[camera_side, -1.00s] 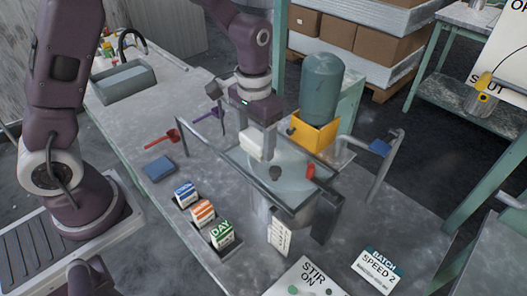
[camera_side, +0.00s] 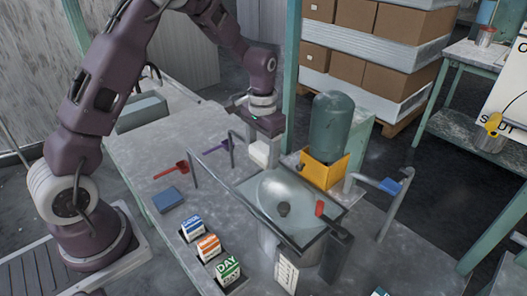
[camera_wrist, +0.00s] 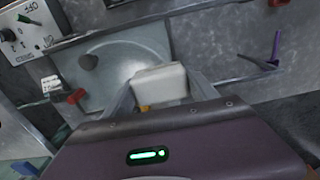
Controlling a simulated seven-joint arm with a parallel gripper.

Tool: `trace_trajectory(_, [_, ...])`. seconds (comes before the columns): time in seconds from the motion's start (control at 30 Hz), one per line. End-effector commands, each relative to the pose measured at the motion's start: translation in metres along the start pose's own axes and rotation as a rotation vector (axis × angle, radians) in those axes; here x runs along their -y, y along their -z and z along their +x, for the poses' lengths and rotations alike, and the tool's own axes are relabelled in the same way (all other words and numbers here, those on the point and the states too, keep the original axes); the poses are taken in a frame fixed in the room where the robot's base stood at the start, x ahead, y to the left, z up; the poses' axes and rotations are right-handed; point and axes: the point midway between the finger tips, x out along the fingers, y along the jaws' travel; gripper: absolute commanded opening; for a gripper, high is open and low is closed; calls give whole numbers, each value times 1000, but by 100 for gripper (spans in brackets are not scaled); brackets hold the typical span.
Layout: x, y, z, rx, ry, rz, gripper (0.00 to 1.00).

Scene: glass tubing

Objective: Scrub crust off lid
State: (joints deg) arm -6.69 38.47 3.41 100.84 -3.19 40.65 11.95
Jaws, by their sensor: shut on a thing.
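My gripper (camera_side: 263,141) is shut on a white block (camera_side: 262,154), held at the lid's far edge, behind the knob. In the wrist view the block (camera_wrist: 160,84) sits between both fingers and covers part of the lid's edge. I cannot tell whether it touches the surface. No clear crust is visible on the lid.
A green tank in a yellow holder (camera_side: 325,172) stands close behind the lid. A red knob (camera_side: 320,208) and a pipe with a blue handle (camera_side: 390,186) are to the right. A blue pad (camera_side: 168,199), red scoop (camera_side: 172,170) and several small boxes (camera_side: 209,247) lie left.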

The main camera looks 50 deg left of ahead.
Motion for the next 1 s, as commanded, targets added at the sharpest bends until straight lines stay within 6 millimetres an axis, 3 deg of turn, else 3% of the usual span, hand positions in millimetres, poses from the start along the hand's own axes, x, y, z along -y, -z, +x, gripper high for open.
trace_trajectory(0.67, [-1,-1,68,4,-1,0,35])
trace_trajectory(0.7, [-4,-1,70,2,-1,2,29])
trace_trajectory(1.0, [-31,-1,70,2,0,3,29])
